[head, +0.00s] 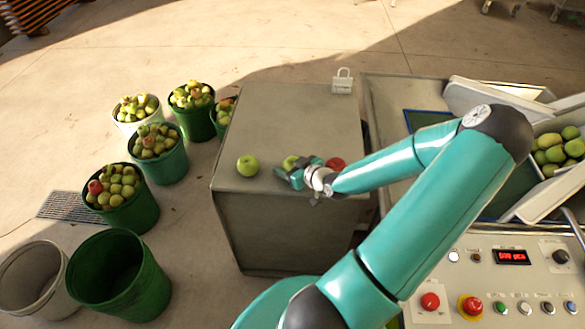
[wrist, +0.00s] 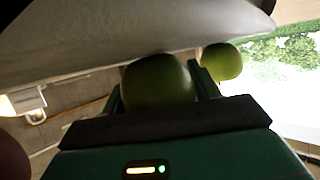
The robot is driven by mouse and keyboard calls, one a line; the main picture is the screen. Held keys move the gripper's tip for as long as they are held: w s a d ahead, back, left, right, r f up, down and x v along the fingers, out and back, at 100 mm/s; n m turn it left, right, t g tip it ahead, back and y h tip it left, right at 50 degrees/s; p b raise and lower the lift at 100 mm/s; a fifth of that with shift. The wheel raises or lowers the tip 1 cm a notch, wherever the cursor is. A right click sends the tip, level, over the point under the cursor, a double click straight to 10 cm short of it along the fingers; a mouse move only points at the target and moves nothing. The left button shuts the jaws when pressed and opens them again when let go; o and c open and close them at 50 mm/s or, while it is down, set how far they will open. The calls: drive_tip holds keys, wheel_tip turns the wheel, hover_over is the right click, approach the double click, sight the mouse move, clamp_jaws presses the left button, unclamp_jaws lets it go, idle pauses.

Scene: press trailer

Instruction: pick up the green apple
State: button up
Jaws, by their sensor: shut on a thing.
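My gripper (head: 286,171) is over the top of the grey cabinet, near its front edge. It is shut on a green apple (head: 290,162), which is partly hidden behind the fingers. In the wrist view this green apple (wrist: 158,80) sits between the two dark fingers. A second green apple (head: 247,165) stands on the cabinet top to the left, apart from my gripper; it also shows in the wrist view (wrist: 222,62). I cannot tell whether the held apple touches the cabinet top.
A red apple (head: 336,163) lies just right of my gripper on the grey cabinet (head: 285,115). A padlock-shaped object (head: 342,82) stands at its back right corner. Apple-filled buckets (head: 158,167) and two empty ones stand left. A control panel (head: 500,290) is at right.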

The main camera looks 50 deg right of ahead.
sight(289, 159)
drive_tip(key=shift+r, duration=0.15)
wheel_tip(289, 159, up, 10)
drive_tip(key=shift+f, duration=0.1)
idle(0.6)
